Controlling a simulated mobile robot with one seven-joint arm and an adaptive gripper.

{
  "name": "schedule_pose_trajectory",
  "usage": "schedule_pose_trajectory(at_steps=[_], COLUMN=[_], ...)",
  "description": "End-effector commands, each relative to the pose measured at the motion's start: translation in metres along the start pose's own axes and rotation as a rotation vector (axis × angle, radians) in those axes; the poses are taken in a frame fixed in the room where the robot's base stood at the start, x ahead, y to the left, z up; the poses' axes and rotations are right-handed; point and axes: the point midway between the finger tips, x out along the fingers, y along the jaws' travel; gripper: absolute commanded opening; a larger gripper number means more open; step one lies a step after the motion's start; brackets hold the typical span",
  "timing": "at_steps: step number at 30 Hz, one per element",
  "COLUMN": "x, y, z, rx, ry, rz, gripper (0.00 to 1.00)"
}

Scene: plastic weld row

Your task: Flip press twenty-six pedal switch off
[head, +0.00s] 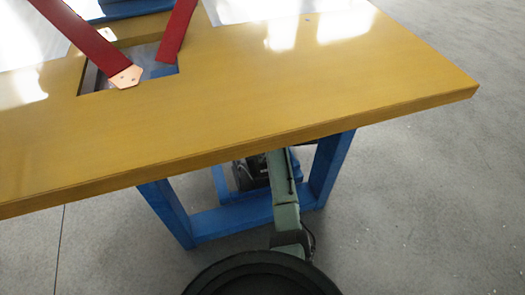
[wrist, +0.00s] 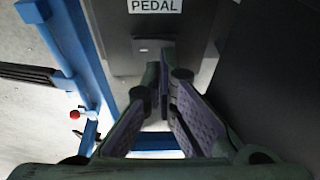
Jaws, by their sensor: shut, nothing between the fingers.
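In the wrist view a dark grey box (wrist: 118,50) carries a white label reading PEDAL (wrist: 155,6). Below the label is a small lighter grey switch plate (wrist: 150,44); its lower right part is partly covered by my fingers, and I cannot tell which way the switch is set. My gripper (wrist: 163,72) is shut and empty, its fingertips just below and in front of the plate. I cannot tell whether they touch it. In the head view my gripper and the switch are hidden under the yellow tabletop.
The yellow tabletop (head: 270,90) overhangs my arm, on a blue frame (head: 168,215). Blue frame bars (wrist: 75,60) with a red knob (wrist: 74,115) stand left in the wrist view. A dark panel (wrist: 270,70) closes the right side. Floor (head: 430,200) is clear at right.

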Motion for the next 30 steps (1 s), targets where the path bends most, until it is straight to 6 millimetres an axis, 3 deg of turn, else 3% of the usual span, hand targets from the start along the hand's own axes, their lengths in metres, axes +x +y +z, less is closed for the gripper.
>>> schedule_pose_trajectory(at_steps=[14, 30], x=[0.003, 0.005], y=[-0.005, 0.009], z=[0.001, 0.001], rx=[0.000, 0.002], ry=[-0.003, 0.000], rz=[0.002, 0.004], gripper=[0.00, 0.00])
